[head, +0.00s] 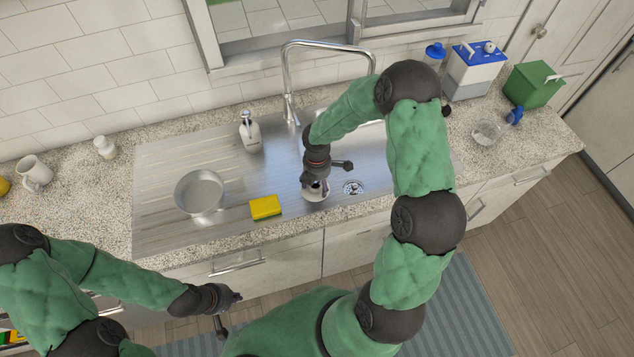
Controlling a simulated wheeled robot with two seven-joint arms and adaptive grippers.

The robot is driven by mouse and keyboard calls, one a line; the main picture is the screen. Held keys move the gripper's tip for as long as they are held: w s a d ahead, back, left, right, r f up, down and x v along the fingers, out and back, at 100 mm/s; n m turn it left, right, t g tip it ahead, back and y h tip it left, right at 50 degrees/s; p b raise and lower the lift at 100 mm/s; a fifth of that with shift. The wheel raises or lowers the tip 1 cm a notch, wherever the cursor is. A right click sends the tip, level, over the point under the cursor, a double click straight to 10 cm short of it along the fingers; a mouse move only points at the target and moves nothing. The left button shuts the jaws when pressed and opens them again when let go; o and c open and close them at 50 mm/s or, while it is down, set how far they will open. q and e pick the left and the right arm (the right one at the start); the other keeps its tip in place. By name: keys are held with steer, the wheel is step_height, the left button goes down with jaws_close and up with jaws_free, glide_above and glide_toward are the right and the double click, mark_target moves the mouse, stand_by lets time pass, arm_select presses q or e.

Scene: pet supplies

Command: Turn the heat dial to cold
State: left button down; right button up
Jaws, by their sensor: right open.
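I cannot make out a heat dial in the head view. My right gripper (326,178) reaches down over the steel sink (290,204), with its fingers spread. A small pale round thing (315,194) sits just beneath it, partly covered by the gripper; I cannot tell what it is or whether they touch. My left gripper (230,312) is in front of the counter's front edge, low in the view, with its fingers apart and nothing between them. The tall curved steel tap (288,75) stands behind the sink, partly hidden by my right arm.
A yellow sponge (265,207), a round metal pan (199,192) and a soap dispenser (249,131) are on the steel surface. A white mug (36,171) stands at the left. A blue-lidded box (473,71) and a green box (533,84) stand at the right.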

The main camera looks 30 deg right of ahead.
steer(key=shift+a, duration=0.1)
steer(key=shift+w+r, duration=0.1)
steer(key=shift+r, duration=0.15)
step_height(320, 180, up, 12)
steer(key=shift+f, duration=0.25)
stand_by(0.5)
